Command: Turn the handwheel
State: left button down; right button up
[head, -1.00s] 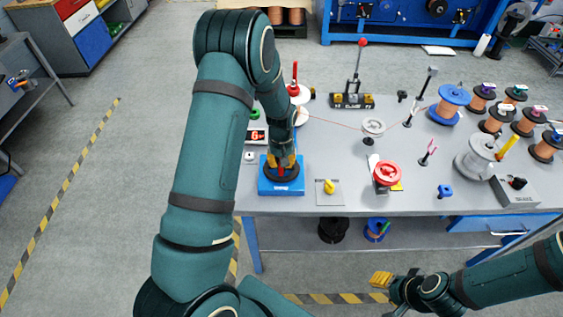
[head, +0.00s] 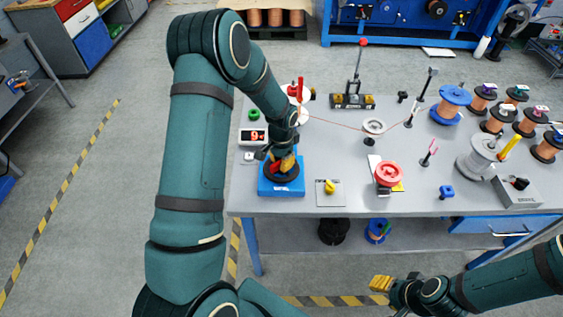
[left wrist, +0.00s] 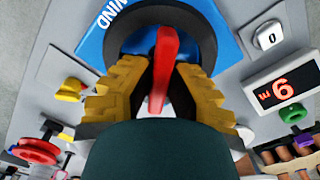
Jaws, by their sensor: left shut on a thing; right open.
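The black round handwheel (head: 270,177) sits on a blue base (head: 280,190) at the table's front left corner. In the left wrist view the base is marked WIND, and a red bar (left wrist: 164,62) stands out across the dark wheel. My left gripper (head: 284,165) is over the wheel, its yellow-padded fingers shut on the red bar from both sides. The gripper and forearm hide part of the wheel in the head view. My right gripper (head: 381,283) is open and empty, low in front of the table, away from the wheel.
A small display (head: 252,136) reading 9 stands behind the base. A yellow knob on a plate (head: 330,192) and a red wheel (head: 389,173) are to the right. A thin red line runs past a pulley (head: 373,127). Several spools (head: 453,100) fill the right side.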

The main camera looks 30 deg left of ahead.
pick_arm(q)
jog(key=shift+s+m, duration=0.1)
jog(key=shift+m, duration=0.4)
jog(key=shift+f, duration=0.1)
jog(key=c, duration=0.9)
grip_release()
jog(key=shift+c, duration=0.2)
notch_tip(320, 180, up, 12)
